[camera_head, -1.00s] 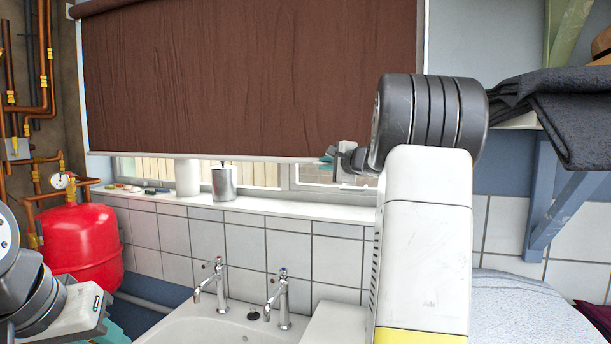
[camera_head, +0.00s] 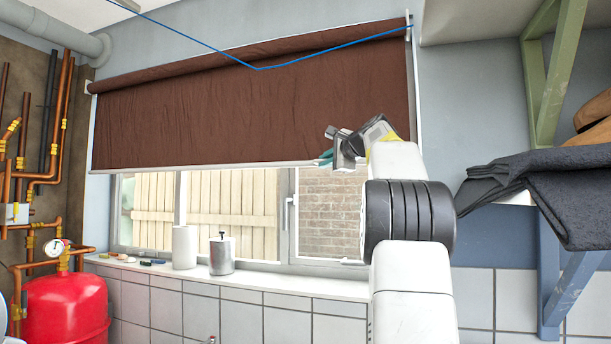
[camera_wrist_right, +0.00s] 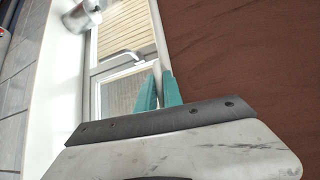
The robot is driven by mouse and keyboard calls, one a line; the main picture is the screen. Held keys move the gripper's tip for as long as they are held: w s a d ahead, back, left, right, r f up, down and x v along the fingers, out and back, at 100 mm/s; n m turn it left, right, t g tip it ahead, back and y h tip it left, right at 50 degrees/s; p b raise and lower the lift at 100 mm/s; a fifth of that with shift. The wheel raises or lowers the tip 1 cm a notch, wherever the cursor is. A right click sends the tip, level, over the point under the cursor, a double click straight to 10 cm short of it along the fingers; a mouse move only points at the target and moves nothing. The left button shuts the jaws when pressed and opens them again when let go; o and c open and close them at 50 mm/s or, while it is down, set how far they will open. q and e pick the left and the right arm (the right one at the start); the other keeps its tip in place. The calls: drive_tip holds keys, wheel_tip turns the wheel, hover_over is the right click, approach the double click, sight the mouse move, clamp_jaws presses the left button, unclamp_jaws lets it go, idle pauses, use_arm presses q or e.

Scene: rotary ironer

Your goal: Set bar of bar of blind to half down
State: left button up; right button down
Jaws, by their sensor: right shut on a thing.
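The brown blind (camera_head: 250,110) hangs over the upper part of the window, with its roll at the top. Its pale bottom bar (camera_head: 215,166) spans the window and tilts slightly, with the lower window uncovered. My right gripper (camera_head: 325,160) is at the bar's right part, its teal fingers shut on it. In the right wrist view the teal fingertips (camera_wrist_right: 161,92) close around the bar (camera_wrist_right: 158,40), with the brown cloth (camera_wrist_right: 240,50) to the right. My left gripper is not in view.
A white roll (camera_head: 185,247) and a metal canister (camera_head: 222,256) stand on the window sill (camera_head: 270,288). A red tank (camera_head: 66,308) with copper pipes is at left. A green and blue shelf bracket (camera_head: 552,75) and dark folded cloth (camera_head: 560,190) are at right.

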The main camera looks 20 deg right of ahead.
drive_tip(key=shift+r, duration=0.65)
drive_tip(key=c, duration=1.5)
unclamp_jaws()
drive_tip(key=v, duration=0.7)
drive_tip(key=shift+s, duration=0.4)
